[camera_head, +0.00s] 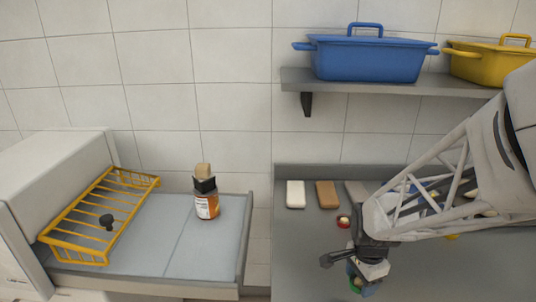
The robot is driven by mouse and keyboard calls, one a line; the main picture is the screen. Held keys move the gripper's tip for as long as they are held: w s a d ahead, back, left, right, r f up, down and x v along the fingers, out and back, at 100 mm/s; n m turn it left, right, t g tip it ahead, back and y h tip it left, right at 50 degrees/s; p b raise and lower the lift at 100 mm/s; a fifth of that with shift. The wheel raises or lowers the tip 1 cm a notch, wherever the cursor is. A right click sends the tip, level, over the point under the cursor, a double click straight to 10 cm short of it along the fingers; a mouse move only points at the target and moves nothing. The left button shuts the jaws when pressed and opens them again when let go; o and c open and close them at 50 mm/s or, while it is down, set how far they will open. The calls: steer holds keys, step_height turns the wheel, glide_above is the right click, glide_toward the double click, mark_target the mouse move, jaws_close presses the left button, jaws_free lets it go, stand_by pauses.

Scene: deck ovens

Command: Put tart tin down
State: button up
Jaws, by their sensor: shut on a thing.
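My gripper (366,277) hangs low over the grey counter (300,250), at the lower middle right. It is shut on a small green, rounded thing (353,283), which appears to be the tart tin. Only the tin's left edge shows, with some orange by it; the fingers and wrist hide the rest. From this angle I cannot tell whether the tin touches the counter.
White (295,194) and brown (326,194) blocks and a small red round item (343,221) lie on the counter. My arm hides things at right. At left are a yellow wire rack (75,257) and an orange jar (207,207). A blue lidded pan (370,58) sits on the shelf.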

steer(key=w+a+n, duration=0.1)
steer(key=a+n, duration=0.1)
steer(key=a, duration=0.3)
steer(key=w+a+n, duration=0.2)
steer(key=a, duration=0.4)
steer(key=w+a+n, duration=0.2)
steer(key=a+n, duration=0.1)
steer(key=a, duration=0.2)
steer(key=shift+w+a, duration=0.25)
steer(key=shift+a, duration=0.15)
steer(key=a+n, duration=0.2)
steer(key=a, duration=0.4)
steer(key=s+a+n, duration=0.1)
steer(key=a+n, duration=0.1)
steer(key=a, duration=0.4)
steer(key=a+n, duration=0.2)
steer(key=a, duration=0.4)
steer(key=shift+s+f, duration=0.15)
steer(key=shift+s+a+n, duration=0.2)
steer(key=shift+a+n, duration=0.3)
steer(key=shift+a, duration=0.3)
glide_above(198, 247)
steer(key=shift+w+f, duration=0.1)
steer(key=shift+f, duration=0.7)
steer(key=shift+f, duration=1.75)
steer(key=shift+f, duration=0.15)
